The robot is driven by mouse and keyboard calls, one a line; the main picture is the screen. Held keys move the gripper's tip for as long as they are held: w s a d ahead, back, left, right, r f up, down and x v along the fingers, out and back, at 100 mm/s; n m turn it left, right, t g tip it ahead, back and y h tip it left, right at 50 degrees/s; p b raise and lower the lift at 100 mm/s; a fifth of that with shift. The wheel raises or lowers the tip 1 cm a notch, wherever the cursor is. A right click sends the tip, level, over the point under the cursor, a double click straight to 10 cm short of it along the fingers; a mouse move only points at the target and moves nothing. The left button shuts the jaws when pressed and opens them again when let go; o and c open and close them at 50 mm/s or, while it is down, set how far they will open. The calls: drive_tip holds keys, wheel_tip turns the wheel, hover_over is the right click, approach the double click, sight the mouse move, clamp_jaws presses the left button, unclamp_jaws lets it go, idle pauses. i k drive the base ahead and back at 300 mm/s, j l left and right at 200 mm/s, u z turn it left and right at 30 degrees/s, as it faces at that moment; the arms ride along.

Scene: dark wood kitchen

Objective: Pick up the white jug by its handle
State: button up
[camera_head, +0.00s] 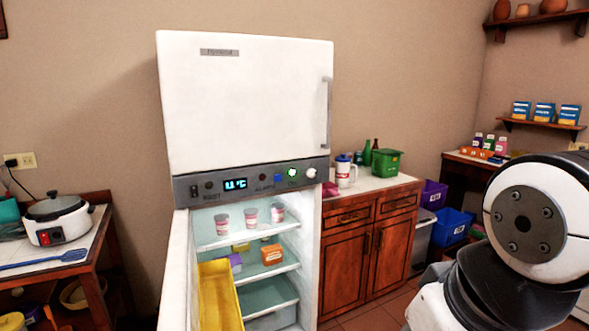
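The white jug (343,174) stands upright on the white top of the wooden cabinet, just right of the fridge. It is small in view and has a blue lid. Its handle (354,174) seems to face right. A green bin stands close to its right. My arm fills the lower right of the view, well apart from the jug. My gripper is out of view.
The white fridge (240,105) has its lower compartment open, with a yellow bin (220,295) at the front. The green bin (386,163), bottles and the wooden cabinet (345,265) are right of it. Blue and purple bins sit farther right. Some floor shows before the cabinet.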

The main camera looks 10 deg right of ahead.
sight(341, 169)
drive_tip(key=i+l, duration=0.1)
drive_tip(key=l, duration=0.3)
drive_tip(key=i+l, duration=0.1)
drive_tip(key=l, duration=0.25)
drive_tip(key=i+l, duration=0.1)
drive_tip(key=l, duration=0.3)
drive_tip(key=i+l, duration=0.1)
drive_tip(key=l, duration=0.3)
drive_tip(key=i+l, duration=0.2)
drive_tip(key=i, duration=0.2)
drive_tip(key=i+l, duration=0.2)
drive_tip(key=i, duration=0.2)
drive_tip(key=i+l+z, duration=0.15)
drive_tip(key=i+l, duration=0.15)
drive_tip(key=i+l+z, duration=0.15)
drive_tip(key=i, duration=0.4)
drive_tip(key=i+l+z, duration=0.1)
drive_tip(key=i+l, duration=0.15)
drive_tip(key=i, duration=0.2)
drive_tip(key=i+l+z, duration=0.15)
drive_tip(key=i, duration=0.3)
